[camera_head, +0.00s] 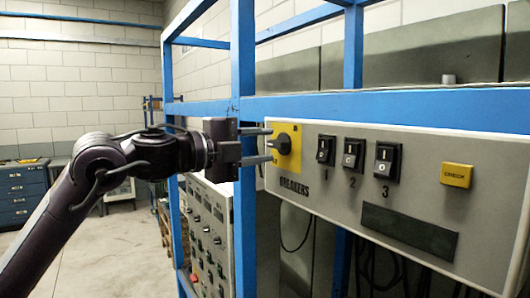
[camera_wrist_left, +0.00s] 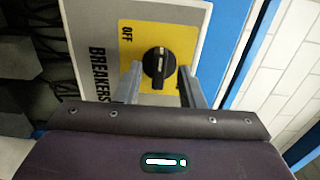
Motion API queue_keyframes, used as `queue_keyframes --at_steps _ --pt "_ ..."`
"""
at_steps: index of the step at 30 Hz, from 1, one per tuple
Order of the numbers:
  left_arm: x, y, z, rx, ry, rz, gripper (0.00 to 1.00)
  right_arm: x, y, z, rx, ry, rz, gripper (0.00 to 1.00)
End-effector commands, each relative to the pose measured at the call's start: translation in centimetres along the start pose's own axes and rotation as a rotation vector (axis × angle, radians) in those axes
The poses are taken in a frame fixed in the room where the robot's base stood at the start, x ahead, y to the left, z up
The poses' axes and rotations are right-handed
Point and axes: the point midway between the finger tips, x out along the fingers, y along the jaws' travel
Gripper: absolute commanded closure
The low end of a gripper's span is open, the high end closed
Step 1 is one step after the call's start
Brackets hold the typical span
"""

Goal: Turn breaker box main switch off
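The breaker box (camera_head: 340,200) is a pale panel fixed to a blue frame. Its main switch is a black rotary knob (camera_head: 282,144) on a yellow plate (camera_head: 293,157) at the panel's left end. My left gripper (camera_head: 268,146) points at the knob from the left, fingers open. In the left wrist view the knob (camera_wrist_left: 159,66) lies between the two spread fingers (camera_wrist_left: 160,85), with a gap on each side. The word OFF shows on the plate (camera_wrist_left: 130,60) at its left there. My right gripper is not in view.
Three black breaker switches (camera_head: 354,154) and a yellow CHECK button (camera_head: 456,175) sit right of the knob. A blue frame post (camera_head: 243,60) stands close behind my left gripper. A second control panel (camera_head: 209,230) is below. Open floor lies left.

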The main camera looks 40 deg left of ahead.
Motion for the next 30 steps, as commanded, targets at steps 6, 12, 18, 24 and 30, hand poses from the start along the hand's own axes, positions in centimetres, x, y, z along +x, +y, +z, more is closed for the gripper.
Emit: queue_keyframes --at_steps 6,12,18,24,30 --pt "-3.3 0.7 0.1 0.002 -0.002 -0.004 0.65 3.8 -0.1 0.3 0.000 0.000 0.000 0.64" --pt "-5.7 0.4 0.1 0.000 -0.002 -0.002 0.65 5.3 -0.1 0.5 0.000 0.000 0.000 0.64" --pt "-6.4 0.1 0.0 -0.001 0.000 0.000 0.65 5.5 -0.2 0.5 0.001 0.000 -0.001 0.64" --pt "-6.4 0.1 0.0 -0.001 0.000 0.001 0.65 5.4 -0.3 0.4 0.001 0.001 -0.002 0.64" --pt "-6.4 0.1 0.0 -0.001 0.000 0.000 0.65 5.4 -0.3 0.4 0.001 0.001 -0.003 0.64"
